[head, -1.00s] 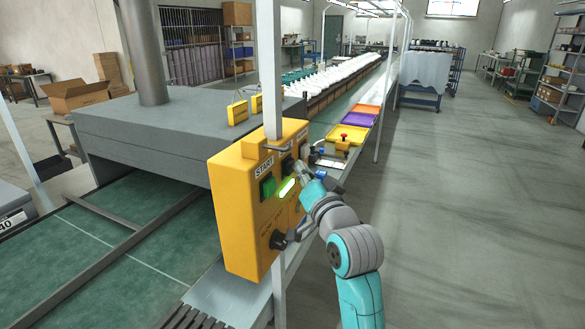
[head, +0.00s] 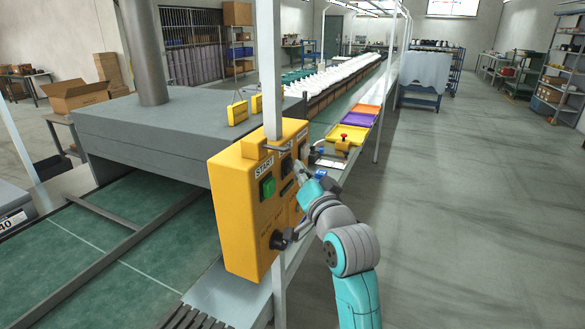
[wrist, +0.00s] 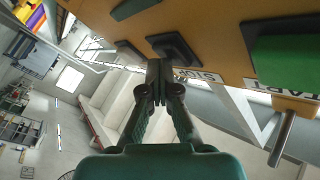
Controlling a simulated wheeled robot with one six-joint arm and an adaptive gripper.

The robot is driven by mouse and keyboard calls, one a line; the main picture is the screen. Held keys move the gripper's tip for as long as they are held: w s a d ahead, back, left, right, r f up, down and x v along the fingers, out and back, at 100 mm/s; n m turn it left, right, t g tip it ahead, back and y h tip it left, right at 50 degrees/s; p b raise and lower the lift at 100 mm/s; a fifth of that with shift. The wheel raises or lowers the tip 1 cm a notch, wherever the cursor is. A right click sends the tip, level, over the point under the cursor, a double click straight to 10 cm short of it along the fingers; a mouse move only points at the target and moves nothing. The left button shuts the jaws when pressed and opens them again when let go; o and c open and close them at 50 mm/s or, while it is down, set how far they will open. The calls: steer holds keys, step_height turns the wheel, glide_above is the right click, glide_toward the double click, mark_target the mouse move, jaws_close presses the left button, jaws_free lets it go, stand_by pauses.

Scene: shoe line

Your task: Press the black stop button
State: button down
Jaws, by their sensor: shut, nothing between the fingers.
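The yellow control box (head: 240,215) is on a post beside the line. Its black stop button (head: 286,166) is at the upper right of the face, partly behind my gripper, next to the green START button (head: 267,187). The indicator strip (head: 287,188) between them is dark. My gripper (head: 297,170) is shut and empty, fingertips right at the stop button. In the wrist view the fingertips (wrist: 158,72) overlap the edge of the black button (wrist: 176,47), beside the STOP label (wrist: 200,76); I cannot tell whether they touch it.
A black knob (head: 278,239) sits low on the box, and a metal bar handle (head: 283,146) juts out at its top. Beyond are a red button on a yellow base (head: 343,140) and coloured trays (head: 358,120). The floor to the right (head: 450,220) is clear.

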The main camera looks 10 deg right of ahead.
steer(key=shift+d, duration=0.1)
steer(key=shift+s+d, duration=0.55)
steer(key=shift+d, duration=0.1)
steer(key=shift+s+d, duration=0.75)
steer(key=shift+d, duration=0.25)
steer(key=shift+s+d, duration=0.75)
steer(key=shift+d, duration=0.25)
